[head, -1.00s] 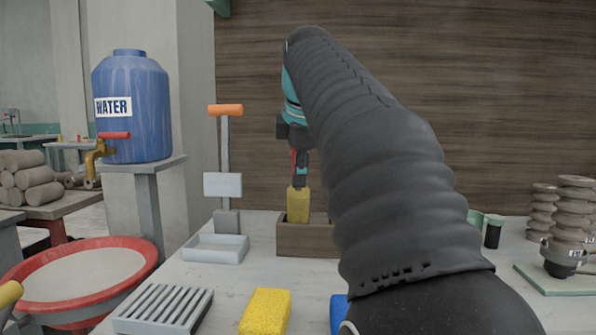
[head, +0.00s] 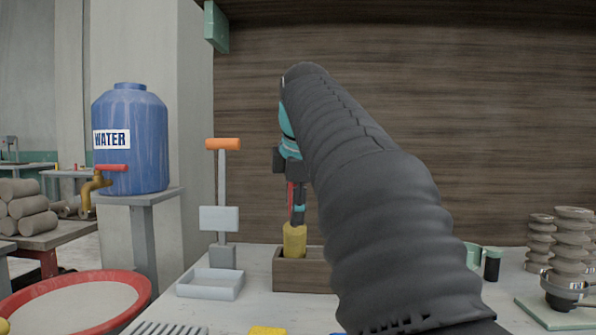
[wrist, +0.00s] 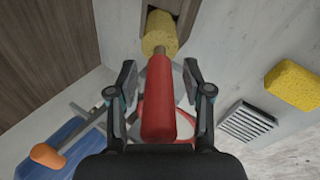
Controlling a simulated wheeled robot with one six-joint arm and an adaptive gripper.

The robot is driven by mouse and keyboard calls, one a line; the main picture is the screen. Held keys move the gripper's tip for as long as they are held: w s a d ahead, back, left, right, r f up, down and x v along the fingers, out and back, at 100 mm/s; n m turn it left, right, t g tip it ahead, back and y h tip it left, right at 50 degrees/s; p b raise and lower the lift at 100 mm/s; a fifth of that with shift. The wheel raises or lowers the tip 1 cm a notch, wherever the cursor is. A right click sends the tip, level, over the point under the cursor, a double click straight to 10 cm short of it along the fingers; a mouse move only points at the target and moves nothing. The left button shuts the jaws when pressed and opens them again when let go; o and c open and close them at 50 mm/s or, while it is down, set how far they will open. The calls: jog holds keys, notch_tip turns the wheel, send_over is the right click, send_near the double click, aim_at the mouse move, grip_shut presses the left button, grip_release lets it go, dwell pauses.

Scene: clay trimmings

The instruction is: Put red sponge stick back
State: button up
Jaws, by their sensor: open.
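The red sponge stick has a red handle (wrist: 158,100) and a yellow sponge end (head: 294,240). It stands close to upright, sponge down, in a small wooden box (head: 305,275) on the table. The box wall hides the sponge's lower end. My gripper (head: 297,210) is above the box, around the upper handle. In the wrist view my gripper (wrist: 156,80) is open, with one finger on each side of the red handle and gaps showing. My arm covers the box's right end in the head view.
A grey stand with an orange-handled tool (head: 222,144) and shallow tray (head: 210,284) is left of the box. A blue water barrel (head: 130,140) and red basin (head: 75,305) are farther left. A yellow sponge block (wrist: 292,84) and slatted rack (wrist: 247,121) lie nearby.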

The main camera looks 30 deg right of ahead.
jog(key=v, duration=1.2)
jog(key=shift+s+a+r, duration=0.2)
jog(key=shift+s+r, duration=0.05)
jog(key=shift+r, duration=0.1)
